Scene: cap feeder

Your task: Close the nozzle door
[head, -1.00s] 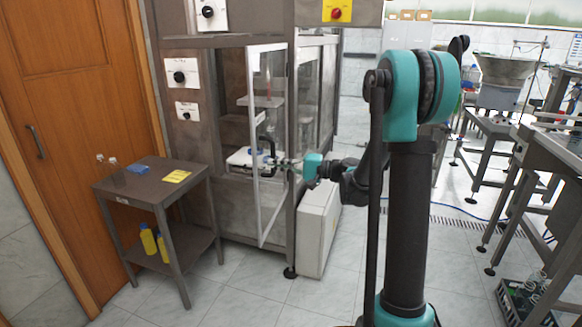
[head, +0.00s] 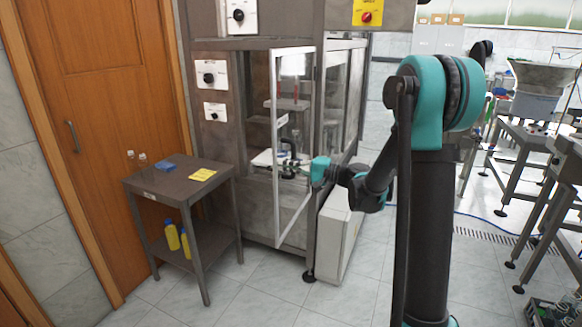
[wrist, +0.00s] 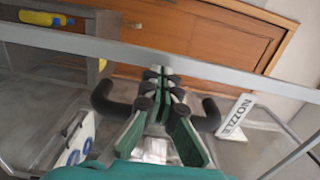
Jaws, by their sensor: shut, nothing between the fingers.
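The nozzle door is a clear panel in a pale metal frame (head: 276,215) on the front of the grey machine. In the head view it stands open, swung out from the cabinet post. A black handle (head: 289,147) is on it; in the wrist view the handle's dark bent ends (wrist: 208,116) show on both sides of my fingers. My gripper (head: 297,170) is at handle height beside the door. In the wrist view my gripper (wrist: 161,80) has its green, black-jointed fingers together and empty, overlapping the handle. I cannot tell if they touch it.
A brown side table (head: 160,185) with a yellow card (head: 203,175) and blue item (head: 164,167) stands left of the door. A white box (head: 336,235) is below the machine at right. A label (wrist: 237,117) is near the handle. Floor before the door is clear.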

